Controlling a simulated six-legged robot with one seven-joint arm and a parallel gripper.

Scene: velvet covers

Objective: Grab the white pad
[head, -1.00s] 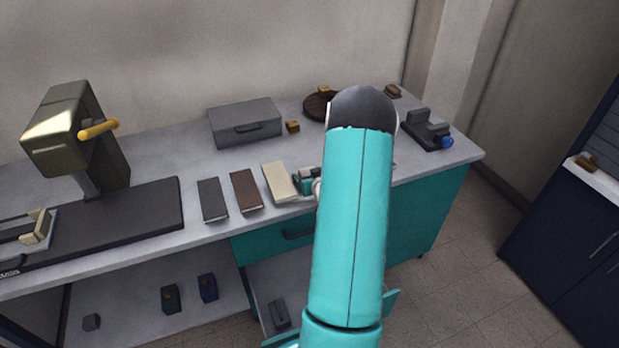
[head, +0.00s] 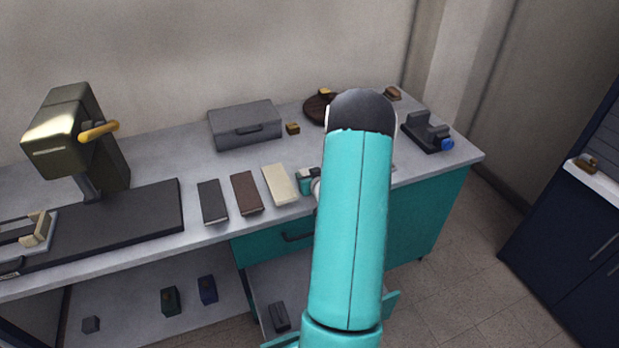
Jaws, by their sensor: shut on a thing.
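The white pad (head: 280,184) is a cream-white, book-like slab lying on the grey workbench top (head: 350,212), at the right end of a row of three. My gripper (head: 299,182) is at the pad's right edge, low over the bench, with a small teal part showing. It is shut on the pad at that edge. The fingertips are small and partly hidden, and my teal arm covers the area just to the right. The pad still appears to rest flat on the bench.
A brown pad (head: 246,192) and a dark grey pad (head: 212,202) lie left of the white one. A grey case (head: 245,125) stands behind. A press (head: 75,135) is at left, a black clamp device (head: 427,132) at right. An open drawer (head: 262,290) sits below.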

